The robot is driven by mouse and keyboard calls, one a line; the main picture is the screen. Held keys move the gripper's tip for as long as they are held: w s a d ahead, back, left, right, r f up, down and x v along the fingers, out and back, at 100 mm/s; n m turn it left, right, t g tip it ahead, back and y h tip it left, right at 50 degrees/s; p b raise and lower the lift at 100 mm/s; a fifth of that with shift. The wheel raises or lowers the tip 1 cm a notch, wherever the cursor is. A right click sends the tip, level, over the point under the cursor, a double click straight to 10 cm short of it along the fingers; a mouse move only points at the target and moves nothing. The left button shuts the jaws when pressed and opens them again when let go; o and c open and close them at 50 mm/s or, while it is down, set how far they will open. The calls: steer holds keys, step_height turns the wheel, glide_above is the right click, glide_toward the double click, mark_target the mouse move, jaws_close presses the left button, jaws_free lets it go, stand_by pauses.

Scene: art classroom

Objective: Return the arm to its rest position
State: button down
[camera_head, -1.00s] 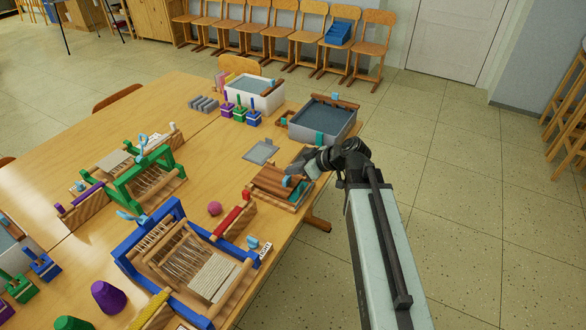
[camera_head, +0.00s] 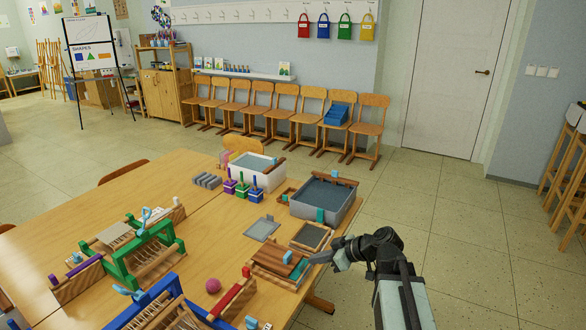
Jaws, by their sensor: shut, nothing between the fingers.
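My gripper (camera_head: 330,259) is shut and empty at the right edge of the wooden table (camera_head: 205,262). In the picture it shows just right of a wooden box with a slatted brown lid (camera_head: 277,262), with its tips close to the box's right side. I cannot tell whether it touches the box. My arm reaches up from the bottom right of the view, and its lower part is cut off by the frame.
On the table are a grey tub (camera_head: 322,197), a white tub (camera_head: 257,177), a green loom (camera_head: 140,255), a blue loom (camera_head: 160,300) and a pink ball (camera_head: 213,285). Chairs (camera_head: 262,115) line the back wall. The floor at right (camera_head: 480,240) is clear.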

steer(key=s+a+r+g+h+p, duration=0.2)
steer(key=s+a+r+p, duration=0.25)
steer(key=p, duration=0.25)
steer(key=s+d+f+m+g+h+p, duration=0.2)
steer(key=s+d+f+m+g+h, duration=0.1)
steer(key=s+d+m+h, duration=0.4)
steer(key=d+m, duration=0.3)
steer(key=m, duration=0.1)
steer(key=shift+d+f+m, duration=0.15)
steer(key=shift+d+m, duration=0.15)
steer(key=shift+d, duration=0.1)
